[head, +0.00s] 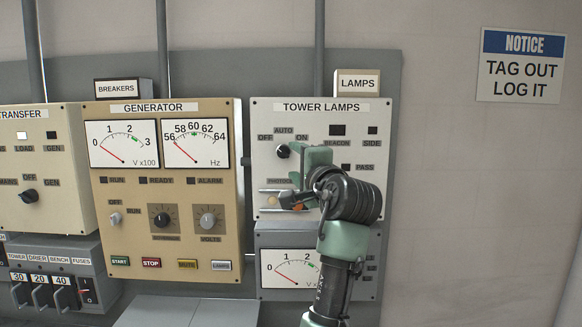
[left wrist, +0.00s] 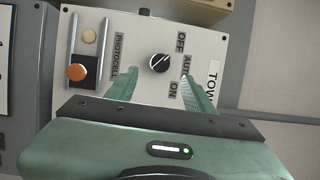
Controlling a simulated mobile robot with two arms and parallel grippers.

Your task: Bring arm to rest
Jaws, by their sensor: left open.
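My left gripper (head: 304,170) is in front of the cream TOWER LAMPS panel (head: 350,118) in the head view, its arm rising from the bottom. Its two green fingers (left wrist: 162,92) are apart and empty in the left wrist view. The black rotary knob (head: 283,151) with OFF, AUTO and ON labels is just left of the fingers in the head view. In the left wrist view the knob (left wrist: 160,63) shows beyond and between the fingertips, with nothing gripping it. The exact setting of its pointer is hard to tell. My right gripper is not in view.
Beside the knob is the PHOTOCELL part with an orange round piece (left wrist: 77,72) on a black block between rails. The GENERATOR panel (head: 170,250) stands to the left. A meter panel (head: 275,238) is below, partly hidden by my arm. The wall right of the rack is clear around a NOTICE sign (head: 521,66).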

